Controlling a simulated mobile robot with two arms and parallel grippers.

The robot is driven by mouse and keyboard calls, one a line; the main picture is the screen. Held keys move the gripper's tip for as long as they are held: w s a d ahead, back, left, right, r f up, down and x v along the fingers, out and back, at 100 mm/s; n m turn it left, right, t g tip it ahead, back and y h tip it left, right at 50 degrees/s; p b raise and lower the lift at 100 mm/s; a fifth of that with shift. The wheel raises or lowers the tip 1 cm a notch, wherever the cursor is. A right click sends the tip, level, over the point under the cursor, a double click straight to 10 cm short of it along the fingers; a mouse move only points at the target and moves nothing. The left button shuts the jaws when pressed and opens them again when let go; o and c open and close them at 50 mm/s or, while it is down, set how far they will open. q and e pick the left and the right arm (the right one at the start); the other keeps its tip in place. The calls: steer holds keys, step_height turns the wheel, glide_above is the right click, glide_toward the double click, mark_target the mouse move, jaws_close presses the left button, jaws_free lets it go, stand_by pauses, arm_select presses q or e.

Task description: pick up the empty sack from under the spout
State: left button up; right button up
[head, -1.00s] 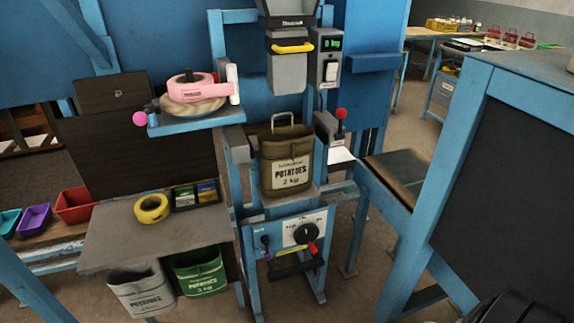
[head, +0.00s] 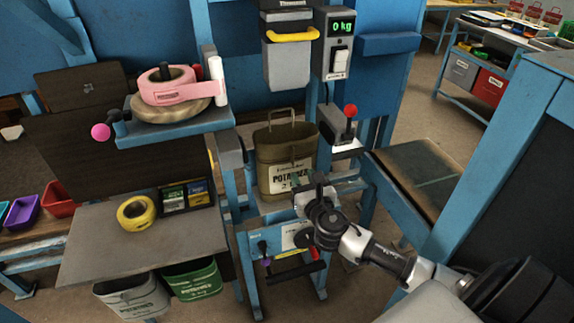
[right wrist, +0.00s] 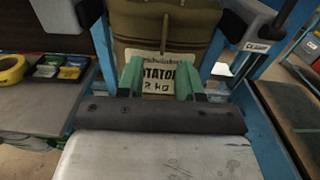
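The olive-brown sack (head: 270,152) stands upright under the grey spout (head: 286,66), with a thin wire-like handle above its open top. Its white label reads "POTATOES 2 kg". My right gripper (head: 308,190) is in front of the sack's lower front and covers part of the label. In the right wrist view, its two green fingers (right wrist: 158,76) are apart, pointing at the sack (right wrist: 165,28), with the label showing between them. I cannot tell whether the fingertips touch the cloth. My left gripper is not in view.
The scale display (head: 342,27) reads 0 kg. A red-knobbed lever (head: 350,112) stands right of the sack. A pink tape dispenser (head: 170,88) and a grey table (head: 150,245) with yellow tape (head: 137,213) are on the left. A blue-framed panel (head: 510,160) stands at the right.

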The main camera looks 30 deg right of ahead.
mark_target(294, 156)
steer(key=x, duration=0.5)
steer(key=p+x, duration=0.1)
steer(key=x, duration=0.2)
steer(key=shift+d, duration=0.4)
steer(key=shift+w+f, duration=0.1)
steer(key=shift+w, duration=0.3)
steer(key=shift+d, duration=0.1)
steer(key=shift+c, duration=0.3)
jaws_close()
